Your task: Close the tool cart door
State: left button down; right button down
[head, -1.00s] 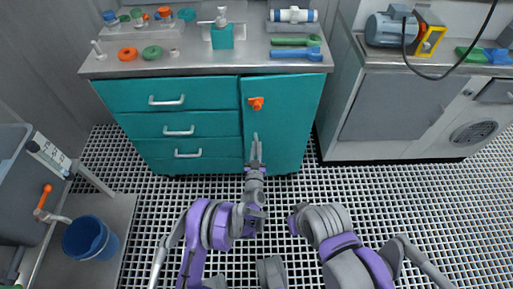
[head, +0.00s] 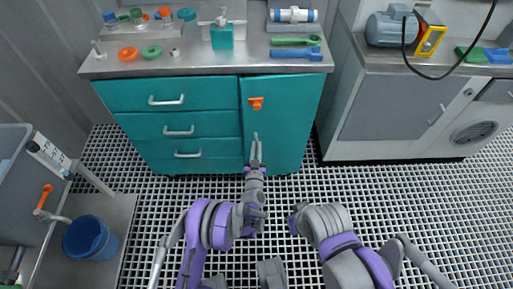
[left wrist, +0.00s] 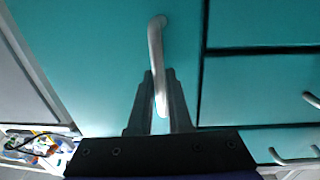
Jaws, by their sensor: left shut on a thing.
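The tool cart is teal, with a door (head: 290,125) on its right side and drawers on its left. The door's front looks about flush with the drawers; I cannot tell whether a small gap is left. An orange latch knob (head: 256,103) sits near the door's upper left corner. My left gripper (head: 256,148) is in front of the door's left part. In the left wrist view its fingers (left wrist: 160,100) are shut on the grey door handle (left wrist: 156,50), which runs between them.
The cart's metal top (head: 190,64) carries cups, rings, a teal block and wrenches. A grey cabinet (head: 385,108) with a motor (head: 388,30) stands at the right. A blue bucket (head: 88,238) is at the lower left. The grid floor before the drawers is clear.

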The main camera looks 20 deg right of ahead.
pick_arm(q)
jog(key=shift+w, duration=0.1)
dwell(0.3)
jog(key=w+b, duration=0.1)
jog(key=w, duration=0.2)
jog(key=c, duration=1.1)
grip_release()
jog(key=shift+s, duration=0.1)
jog(key=p+v, duration=0.1)
jog(key=v, duration=0.9)
jog(key=shift+s+a, duration=0.15)
jog(key=shift+s, duration=0.1)
